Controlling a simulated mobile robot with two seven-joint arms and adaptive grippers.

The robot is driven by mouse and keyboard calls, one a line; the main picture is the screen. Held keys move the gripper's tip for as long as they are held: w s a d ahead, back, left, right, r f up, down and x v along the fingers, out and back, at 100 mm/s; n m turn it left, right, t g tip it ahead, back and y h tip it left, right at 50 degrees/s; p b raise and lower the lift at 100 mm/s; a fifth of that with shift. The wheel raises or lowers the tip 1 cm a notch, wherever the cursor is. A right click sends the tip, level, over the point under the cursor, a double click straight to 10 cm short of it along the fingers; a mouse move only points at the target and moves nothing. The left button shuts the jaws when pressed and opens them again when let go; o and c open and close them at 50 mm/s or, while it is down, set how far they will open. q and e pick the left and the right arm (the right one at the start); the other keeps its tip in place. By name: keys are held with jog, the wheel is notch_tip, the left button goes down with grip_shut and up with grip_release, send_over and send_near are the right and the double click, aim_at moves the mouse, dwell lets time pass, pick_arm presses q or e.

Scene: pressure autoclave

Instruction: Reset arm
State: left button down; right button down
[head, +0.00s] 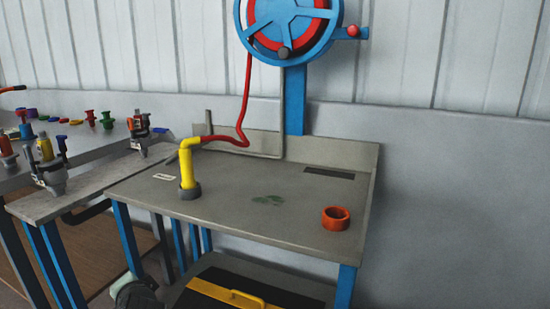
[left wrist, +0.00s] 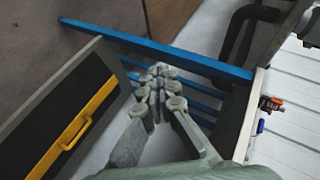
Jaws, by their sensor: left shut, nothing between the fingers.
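My left gripper (left wrist: 160,72) is in the middle of the left wrist view. Its fingers are together, with nothing held between them. It is low, beside the blue legs and frame (left wrist: 165,50) of the workbench, apart from the black case (left wrist: 60,110) with a yellow handle. In the head view a grey-green part at the bottom left, in front of the bench legs, looks like part of my left arm. My right gripper is in neither view.
A grey workbench (head: 255,190) holds a yellow pipe handle (head: 188,165) on a red hose and an orange ring (head: 336,218). A blue hose reel (head: 290,30) stands behind. The left bench carries clamps (head: 45,165) and small coloured parts. The case also shows below the workbench (head: 240,298).

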pick_arm(q)
jog(key=s+d+f+n+g+h, duration=0.2)
jog(key=s+d+f+g+h, duration=0.1)
jog(key=s+f, duration=0.8)
jog(key=s+d+f+n+g+h, duration=0.2)
jog(key=s+f, duration=0.9)
jog(key=s, duration=0.6)
jog(key=shift+d+f+n+g+h+p, duration=0.15)
jog(key=shift+d+n+g+h+p, duration=0.2)
jog(key=shift+d+g, duration=0.45)
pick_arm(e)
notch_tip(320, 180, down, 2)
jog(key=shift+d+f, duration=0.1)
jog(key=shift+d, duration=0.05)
pick_arm(q)
jog(key=shift+s+d, duration=0.1)
jog(key=shift+d, duration=0.05)
